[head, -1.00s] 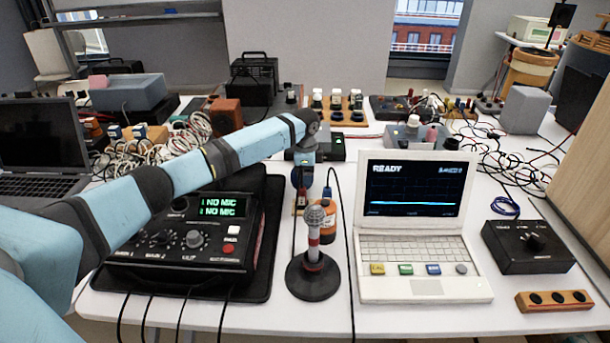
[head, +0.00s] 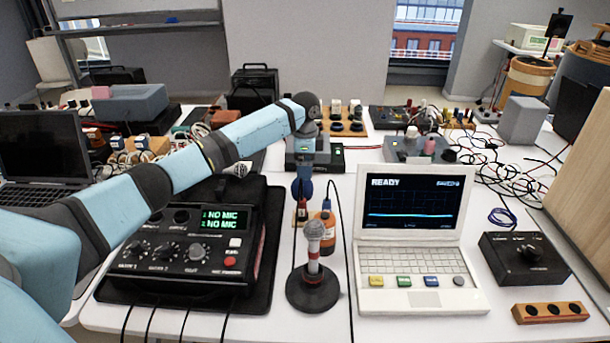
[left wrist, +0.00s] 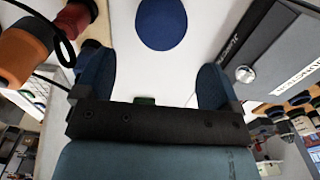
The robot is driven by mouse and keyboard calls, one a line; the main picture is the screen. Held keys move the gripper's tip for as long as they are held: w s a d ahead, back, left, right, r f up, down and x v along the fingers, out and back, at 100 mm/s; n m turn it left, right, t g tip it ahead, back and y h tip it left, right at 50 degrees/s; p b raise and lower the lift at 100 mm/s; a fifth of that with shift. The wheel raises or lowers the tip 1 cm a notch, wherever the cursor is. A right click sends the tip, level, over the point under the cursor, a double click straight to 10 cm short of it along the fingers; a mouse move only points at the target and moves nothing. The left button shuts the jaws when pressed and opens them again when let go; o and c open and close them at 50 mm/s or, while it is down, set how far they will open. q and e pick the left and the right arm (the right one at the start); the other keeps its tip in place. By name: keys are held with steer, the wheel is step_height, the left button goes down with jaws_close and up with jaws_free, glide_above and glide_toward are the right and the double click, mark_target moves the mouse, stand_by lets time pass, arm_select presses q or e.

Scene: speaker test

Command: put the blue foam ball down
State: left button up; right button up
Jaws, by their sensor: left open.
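The blue foam ball (head: 302,188) rests on the white table behind the microphone, partly hidden in the head view. In the left wrist view the ball (left wrist: 162,24) lies against the white surface, past the fingertips and apart from both. My left gripper (head: 305,170) points down just above the ball. Its two fingers stand wide apart with nothing between them in the left wrist view (left wrist: 155,70). My right gripper is in neither view.
A microphone (head: 313,255) on a round base and an orange canister (head: 325,230) stand close in front. A black mixer box (head: 180,250) is to the left, a white laptop (head: 412,240) to the right. Cables run between them. Small devices crowd the back.

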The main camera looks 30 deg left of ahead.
arm_select(q)
steer(key=shift+r+p, duration=0.3)
steer(key=shift+r, duration=1.75)
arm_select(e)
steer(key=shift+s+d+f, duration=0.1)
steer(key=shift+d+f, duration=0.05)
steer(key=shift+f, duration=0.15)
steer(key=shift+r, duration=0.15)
